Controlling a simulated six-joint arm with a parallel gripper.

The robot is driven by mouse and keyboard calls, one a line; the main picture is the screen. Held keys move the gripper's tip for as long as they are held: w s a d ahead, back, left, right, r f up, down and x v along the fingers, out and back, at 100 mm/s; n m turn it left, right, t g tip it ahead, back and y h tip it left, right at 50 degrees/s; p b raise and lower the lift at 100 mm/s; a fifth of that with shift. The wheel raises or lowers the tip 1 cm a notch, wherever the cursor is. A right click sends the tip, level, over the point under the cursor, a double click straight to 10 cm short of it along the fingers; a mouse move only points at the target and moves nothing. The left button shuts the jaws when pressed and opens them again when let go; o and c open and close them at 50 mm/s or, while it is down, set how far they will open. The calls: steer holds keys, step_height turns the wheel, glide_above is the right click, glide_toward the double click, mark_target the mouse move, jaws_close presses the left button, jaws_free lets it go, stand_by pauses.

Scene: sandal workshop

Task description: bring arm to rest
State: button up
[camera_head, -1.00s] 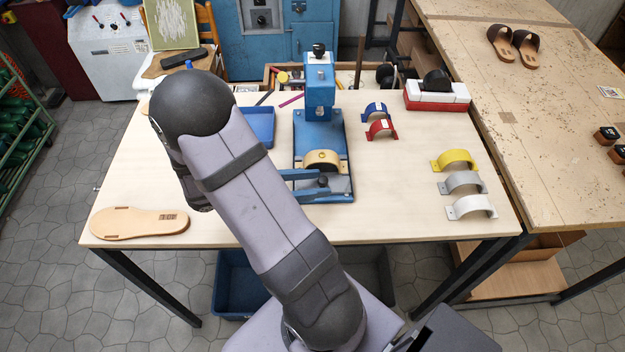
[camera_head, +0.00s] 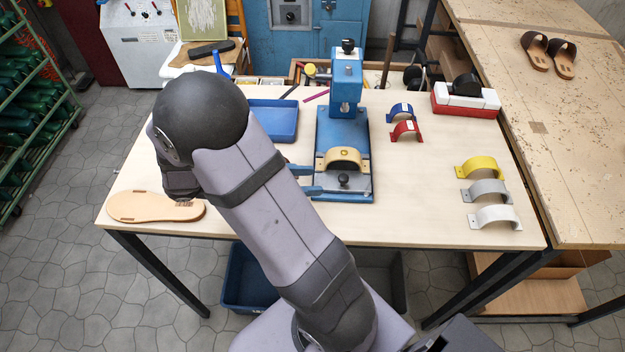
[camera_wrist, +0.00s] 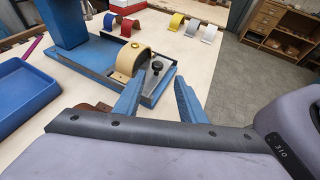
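My gripper (camera_head: 312,180) is at the left front edge of the blue press (camera_head: 346,85), largely behind my arm in the head view. In the wrist view my gripper (camera_wrist: 158,98) shows two blue fingers spread apart with nothing between them. A tan strap (camera_head: 345,157) arches over the front of the press base, behind a black knob (camera_head: 343,180). The strap (camera_wrist: 128,62) and knob (camera_wrist: 157,66) lie just beyond the fingertips in the wrist view. A tan sandal sole (camera_head: 150,207) lies flat at the table's left front, partly under my arm in the picture.
A blue tray (camera_head: 276,124) lies left of the press. Blue (camera_head: 400,110), red (camera_head: 406,131), yellow (camera_head: 478,167), grey (camera_head: 484,190) and white (camera_head: 494,216) straps stand to the right. Finished sandals (camera_head: 549,56) lie on the right bench. The table's front middle is clear.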

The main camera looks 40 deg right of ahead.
stand_by(0.4)
steer(key=shift+s+a+r+y+p, duration=0.2)
steer(key=shift+s+y+p, duration=0.1)
steer(key=shift+p, duration=0.1)
steer(key=s+a+r+m+t+y+p, duration=0.2)
steer(key=a+r+m+t+y+p, duration=0.15)
steer(key=a+m+y+p, duration=0.35)
steer(key=s+a+r+m+t+y+p, duration=0.1)
steer(key=a+r+m+t+y+p, duration=0.1)
steer(key=a+r+m+y+p, duration=0.5)
step_height(320, 180, down, 65)
steer(key=a+h+b, duration=0.2)
steer(key=b, duration=6.2)
steer(key=shift+n, duration=0.3)
